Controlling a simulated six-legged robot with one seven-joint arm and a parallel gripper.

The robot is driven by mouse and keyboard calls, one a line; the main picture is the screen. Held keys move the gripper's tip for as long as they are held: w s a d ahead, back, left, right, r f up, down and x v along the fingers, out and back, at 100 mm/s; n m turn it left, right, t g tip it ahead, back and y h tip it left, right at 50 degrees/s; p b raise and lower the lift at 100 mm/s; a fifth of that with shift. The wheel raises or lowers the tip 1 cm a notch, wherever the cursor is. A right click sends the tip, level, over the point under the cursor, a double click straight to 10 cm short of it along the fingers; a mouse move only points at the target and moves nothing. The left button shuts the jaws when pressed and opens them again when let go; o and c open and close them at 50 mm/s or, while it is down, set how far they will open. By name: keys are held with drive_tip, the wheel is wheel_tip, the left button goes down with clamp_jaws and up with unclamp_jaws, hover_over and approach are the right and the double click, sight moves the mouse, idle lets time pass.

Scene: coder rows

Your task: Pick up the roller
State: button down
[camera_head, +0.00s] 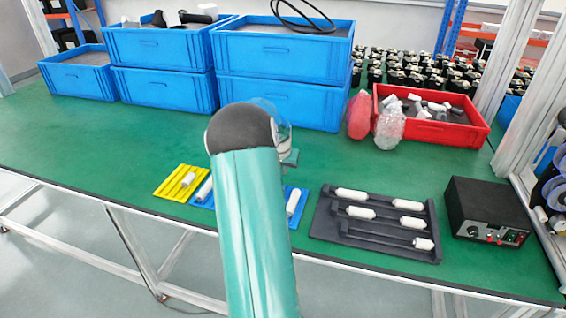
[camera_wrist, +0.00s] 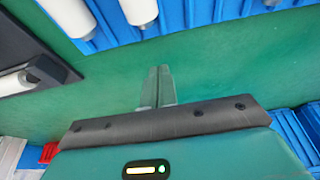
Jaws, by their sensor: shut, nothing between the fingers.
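White rollers lie in shallow trays on the green table. One roller (camera_head: 188,180) is in the yellow tray (camera_head: 162,192). The blue tray (camera_head: 304,193) holds a roller at its left (camera_head: 204,190) and one at its right (camera_head: 293,203); my arm covers its middle. The dark grey tray (camera_head: 330,231) holds several rollers, one at its top left (camera_head: 351,194). My gripper (camera_wrist: 159,70) is shut and empty over bare table, apart from every roller. In the wrist view rollers show at the top (camera_wrist: 140,12) and left (camera_wrist: 18,82). The head view mostly hides my gripper behind my arm.
Stacked blue bins (camera_head: 285,103) stand along the back. A red bin (camera_head: 450,133) of small parts and wrapped bundles (camera_head: 389,124) stand back right. A black box with knobs (camera_head: 487,212) is right of the dark tray. The table between trays and bins is clear.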

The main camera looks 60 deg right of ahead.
drive_tip(key=shift+x, duration=0.8)
drive_tip(key=a, duration=0.2)
drive_tip(key=shift+s+a+r, duration=0.2)
drive_tip(key=shift+a+r, duration=0.05)
drive_tip(key=shift+a, duration=0.1)
drive_tip(key=shift+a+f, duration=0.1)
drive_tip(key=shift+a, duration=0.4)
drive_tip(key=shift+s+a, duration=0.1)
drive_tip(key=shift+a, duration=0.1)
drive_tip(key=shift+a, duration=0.1)
